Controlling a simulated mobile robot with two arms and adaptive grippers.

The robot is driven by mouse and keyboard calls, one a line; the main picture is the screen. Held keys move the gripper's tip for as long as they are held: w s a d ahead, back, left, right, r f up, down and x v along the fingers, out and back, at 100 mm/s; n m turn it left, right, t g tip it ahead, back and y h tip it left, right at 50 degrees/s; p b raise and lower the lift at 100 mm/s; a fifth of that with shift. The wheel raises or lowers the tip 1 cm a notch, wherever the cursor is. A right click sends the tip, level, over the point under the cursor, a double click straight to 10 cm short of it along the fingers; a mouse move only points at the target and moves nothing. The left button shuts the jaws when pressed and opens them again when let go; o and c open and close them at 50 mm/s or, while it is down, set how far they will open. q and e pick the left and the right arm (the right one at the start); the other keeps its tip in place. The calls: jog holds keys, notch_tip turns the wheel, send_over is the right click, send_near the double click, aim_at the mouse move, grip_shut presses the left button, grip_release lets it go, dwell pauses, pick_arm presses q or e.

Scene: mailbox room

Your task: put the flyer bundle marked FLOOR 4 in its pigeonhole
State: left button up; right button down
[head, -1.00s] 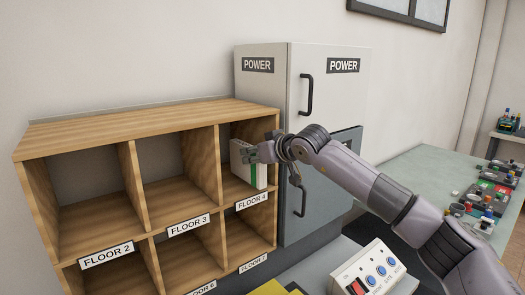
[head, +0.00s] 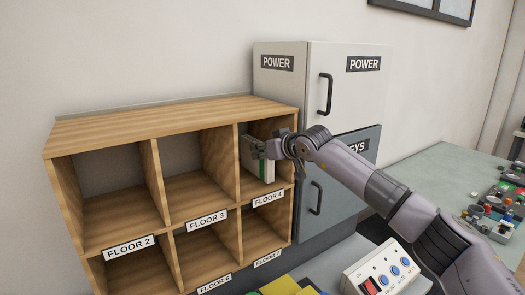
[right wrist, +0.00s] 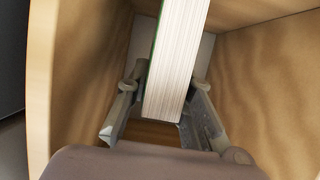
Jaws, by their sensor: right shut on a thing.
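The flyer bundle (head: 254,163), white with a green band, stands upright inside the top-row pigeonhole labelled FLOOR 4 (head: 250,189). My right gripper (head: 262,153) is shut on the bundle at the mouth of that pigeonhole. In the right wrist view, the bundle's pale page edges (right wrist: 177,65) rise between the two fingers (right wrist: 160,115), with wooden walls on both sides. Any marking on the bundle cannot be read. My left gripper is not in view.
The wooden pigeonhole unit (head: 170,121) has empty FLOOR 2 and FLOOR 3 compartments to the left and more below. A POWER cabinet (head: 290,90) stands right behind it. A button box (head: 382,272) and yellow items (head: 280,286) lie in front.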

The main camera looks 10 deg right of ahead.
jog(key=shift+f, duration=0.2)
jog(key=c, duration=1.3)
grip_release()
jog(key=shift+c, duration=0.2)
jog(key=shift+f, duration=0.15)
